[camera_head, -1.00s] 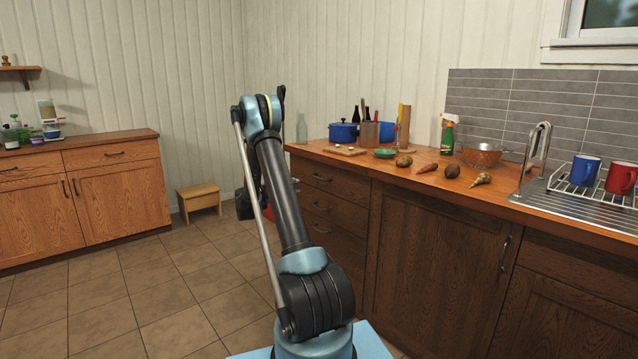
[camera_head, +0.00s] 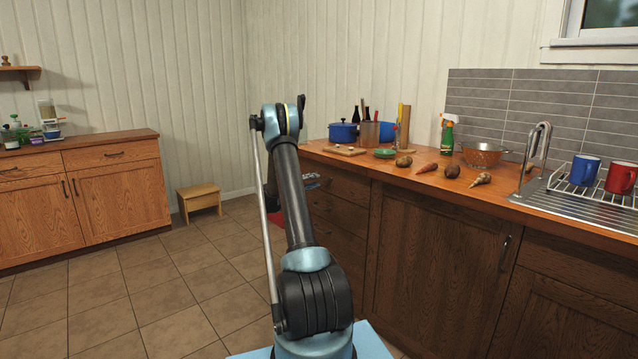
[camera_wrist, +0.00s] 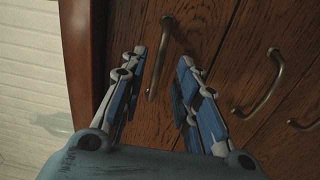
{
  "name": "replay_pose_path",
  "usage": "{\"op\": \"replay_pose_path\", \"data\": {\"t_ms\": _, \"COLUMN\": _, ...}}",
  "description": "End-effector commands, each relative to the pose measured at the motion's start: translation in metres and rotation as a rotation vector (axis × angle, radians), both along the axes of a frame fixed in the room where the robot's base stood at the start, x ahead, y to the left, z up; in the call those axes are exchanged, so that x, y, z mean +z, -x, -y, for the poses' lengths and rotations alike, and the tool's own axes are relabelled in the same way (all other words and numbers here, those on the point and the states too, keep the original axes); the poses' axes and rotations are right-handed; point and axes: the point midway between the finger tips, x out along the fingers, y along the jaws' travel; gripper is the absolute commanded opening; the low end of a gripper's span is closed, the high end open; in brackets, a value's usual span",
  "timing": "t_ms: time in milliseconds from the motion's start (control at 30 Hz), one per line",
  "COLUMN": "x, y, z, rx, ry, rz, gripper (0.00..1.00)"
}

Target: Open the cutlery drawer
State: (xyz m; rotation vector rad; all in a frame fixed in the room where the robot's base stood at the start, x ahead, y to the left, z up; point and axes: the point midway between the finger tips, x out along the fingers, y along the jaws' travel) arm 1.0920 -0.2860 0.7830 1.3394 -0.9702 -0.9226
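The wooden drawer stack (camera_head: 345,217) stands under the counter, left of the cupboard doors, and its drawers look shut. In the wrist view, the top drawer's metal handle (camera_wrist: 154,82) lies between the spread fingers of my gripper (camera_wrist: 163,57). The fingers are open, one on each side of the handle. I cannot tell whether they touch it. Which drawer holds cutlery is not visible.
The counter edge (camera_wrist: 84,60) runs close to my gripper. Lower drawer handles (camera_wrist: 265,88) stick out nearby. Vegetables, blue pots (camera_head: 343,132) and a colander (camera_head: 482,154) stand on the counter. A wooden stool (camera_head: 199,200) is by the back wall.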

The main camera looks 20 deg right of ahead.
Motion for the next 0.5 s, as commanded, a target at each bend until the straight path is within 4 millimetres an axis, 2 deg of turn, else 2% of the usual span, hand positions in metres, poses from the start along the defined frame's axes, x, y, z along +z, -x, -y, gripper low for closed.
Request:
{"op": "replay_pose_path", "data": {"t_ms": 200, "x": 0.001, "y": -0.01, "z": 0.029, "rx": -0.001, "ry": 0.0, "rz": 0.0, "gripper": 0.29}}
{"op": "replay_pose_path", "data": {"t_ms": 500, "x": 0.002, "y": -0.015, "z": 0.043, "rx": 0.0, "ry": 0.0, "rz": 0.0, "gripper": 0.29}}
